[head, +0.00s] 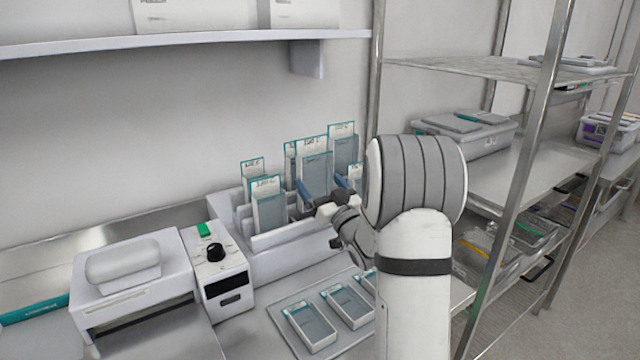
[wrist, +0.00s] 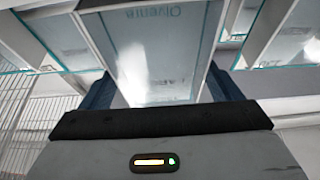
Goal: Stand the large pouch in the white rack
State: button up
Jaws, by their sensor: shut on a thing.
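The large pouch (head: 315,178), clear with a teal edge and a white printed top, stands upright at the white rack (head: 290,264). My gripper (head: 323,189) is shut on this pouch, with one blue finger at each side. In the wrist view the pouch (wrist: 155,65) fills the space between the fingers of my gripper (wrist: 160,88), and pale rack dividers flank it. Its lower end is hidden in the head view, so I cannot tell how deep it sits. Other pouches stand in the rack, including one at the front left (head: 269,208) and one behind at the right (head: 345,150).
A tray (head: 275,312) in front of the rack holds several flat pouches (head: 310,327). A white control box (head: 218,275) with a black knob and a sealer-like machine (head: 135,280) stand left. A wall shelf (head: 180,40) runs above; a metal rack post (head: 525,170) stands right.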

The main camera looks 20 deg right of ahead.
aim_at(318, 197)
jog(key=shift+f+b, duration=2.25)
jog(key=shift+b, duration=0.35)
jog(key=o, duration=0.8)
